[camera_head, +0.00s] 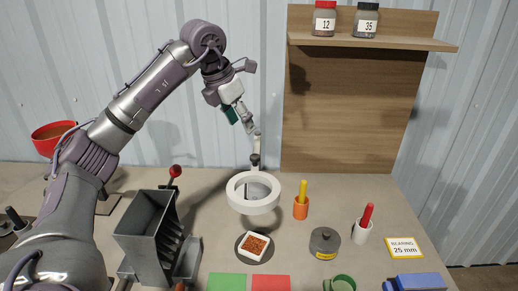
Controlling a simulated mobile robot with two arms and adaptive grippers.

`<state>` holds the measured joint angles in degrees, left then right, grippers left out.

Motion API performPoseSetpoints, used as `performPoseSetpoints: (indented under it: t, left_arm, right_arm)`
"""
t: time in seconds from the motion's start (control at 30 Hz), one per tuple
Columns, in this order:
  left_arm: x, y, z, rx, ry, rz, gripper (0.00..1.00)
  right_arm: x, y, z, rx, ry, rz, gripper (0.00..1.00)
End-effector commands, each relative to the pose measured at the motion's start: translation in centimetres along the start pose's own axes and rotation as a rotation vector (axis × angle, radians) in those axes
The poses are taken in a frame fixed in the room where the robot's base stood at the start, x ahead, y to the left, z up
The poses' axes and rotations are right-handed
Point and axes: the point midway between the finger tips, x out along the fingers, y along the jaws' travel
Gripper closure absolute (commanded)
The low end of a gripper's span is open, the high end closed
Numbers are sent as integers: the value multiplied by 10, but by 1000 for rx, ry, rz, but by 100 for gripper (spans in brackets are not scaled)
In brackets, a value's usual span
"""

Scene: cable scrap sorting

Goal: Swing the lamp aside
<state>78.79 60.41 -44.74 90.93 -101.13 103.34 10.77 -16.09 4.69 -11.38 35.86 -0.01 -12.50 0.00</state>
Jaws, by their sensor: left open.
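The lamp is a white ring head (241,206) held over the bench on a short jointed arm (256,147) that rises behind it. My left gripper (240,118) is open, above and slightly left of the top of the lamp's arm. Its fingers point down and one has a green pad. Whether a finger touches the lamp's arm I cannot tell. My right gripper is not in view.
Under the ring, a white dish of copper-coloured bits (255,245) sits on a dark round plate. A grey hopper with a red-knobbed lever (146,232) stands left. An orange cup (300,208), a grey round tin (324,243) and a white cup (362,233) stand right.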

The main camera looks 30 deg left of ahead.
Motion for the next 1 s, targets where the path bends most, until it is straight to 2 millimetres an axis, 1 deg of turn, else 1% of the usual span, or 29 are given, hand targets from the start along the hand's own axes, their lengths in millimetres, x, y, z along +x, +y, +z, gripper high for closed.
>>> performPoseSetpoints:
  t: [0.03,0.13,0.2,0.27,0.37,0.47,0.53,0.6,0.7,0.8,1.0]
  left_arm:
    - [8,0,-1,0,5,-1,45]
    - [28,0,-1,0,7,0,45]
    - [43,0,-1,1,7,-1,45]
    - [56,0,0,0,6,-2,45]
    - [77,0,-1,0,6,-2,45]
    - [95,0,-1,0,5,-1,45]
    - [105,0,0,-1,4,-1,45]
    - [113,0,0,-1,3,-2,45]
    - [120,0,0,0,1,0,45]
    - [124,0,0,1,1,0,45]
    - [125,0,-1,1,0,0,45]
  right_arm:
    - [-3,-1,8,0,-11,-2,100]
    - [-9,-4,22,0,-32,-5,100]
    - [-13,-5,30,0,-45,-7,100]
    - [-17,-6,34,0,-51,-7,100]
    - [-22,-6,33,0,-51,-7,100]
    - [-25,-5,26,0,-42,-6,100]
    - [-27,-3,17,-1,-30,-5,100]
    - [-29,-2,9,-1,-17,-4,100]
    - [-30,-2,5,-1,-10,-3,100]
    - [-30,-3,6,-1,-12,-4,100]
    - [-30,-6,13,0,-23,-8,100]
